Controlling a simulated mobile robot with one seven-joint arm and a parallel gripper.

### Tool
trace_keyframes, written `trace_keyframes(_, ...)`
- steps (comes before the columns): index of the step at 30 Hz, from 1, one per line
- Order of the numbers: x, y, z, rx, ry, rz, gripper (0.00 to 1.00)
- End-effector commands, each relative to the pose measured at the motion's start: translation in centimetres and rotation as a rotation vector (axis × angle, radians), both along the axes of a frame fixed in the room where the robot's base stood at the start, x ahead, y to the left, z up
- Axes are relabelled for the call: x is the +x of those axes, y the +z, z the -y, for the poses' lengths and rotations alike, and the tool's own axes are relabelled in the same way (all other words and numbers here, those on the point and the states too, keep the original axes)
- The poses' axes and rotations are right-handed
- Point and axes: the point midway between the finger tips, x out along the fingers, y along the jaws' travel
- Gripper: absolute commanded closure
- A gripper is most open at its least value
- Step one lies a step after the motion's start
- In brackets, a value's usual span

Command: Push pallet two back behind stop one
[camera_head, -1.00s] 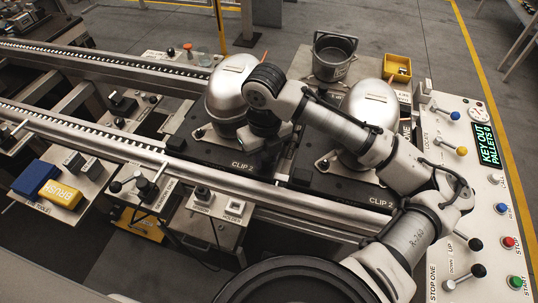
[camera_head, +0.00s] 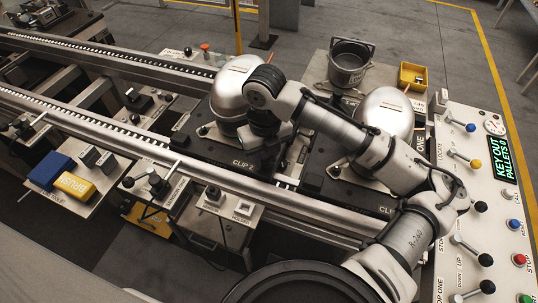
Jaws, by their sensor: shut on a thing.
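Two dark pallets sit on the rails, each with "CLIP 2" lettering and a silver compressor dome. The left pallet (camera_head: 205,150) carries the left compressor (camera_head: 233,95); the right pallet (camera_head: 345,195) carries the right compressor (camera_head: 388,110), partly behind my arm. I cannot read which pallet is two. My gripper (camera_head: 265,145) points down at the right end of the left pallet, beside its dome. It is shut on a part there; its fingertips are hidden. A stop one lever (camera_head: 486,287) is on the right panel; the stop itself is not discernible.
The rails (camera_head: 70,108) run clear to the left of the left pallet. A grey bucket (camera_head: 348,63) and yellow bin (camera_head: 412,76) stand behind. The control panel (camera_head: 490,180) borders the right.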

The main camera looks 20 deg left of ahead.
Motion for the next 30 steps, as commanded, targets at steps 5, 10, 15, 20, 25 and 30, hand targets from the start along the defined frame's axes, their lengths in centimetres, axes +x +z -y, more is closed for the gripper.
trace_keyframes(5,0.1,0.1,-0.6,0.003,0.001,0.003,1.00)
trace_keyframes(10,0.1,0.1,-1.1,0.003,0.000,0.003,1.00)
trace_keyframes(15,0.1,0.1,-1.7,0.004,0.000,0.002,1.00)
trace_keyframes(20,0.1,0.1,-2.1,0.004,0.000,0.002,1.00)
trace_keyframes(25,0.1,0.1,-2.7,0.004,0.000,0.002,1.00)
trace_keyframes(30,0.2,0.1,-3.2,0.004,0.000,0.002,1.00)
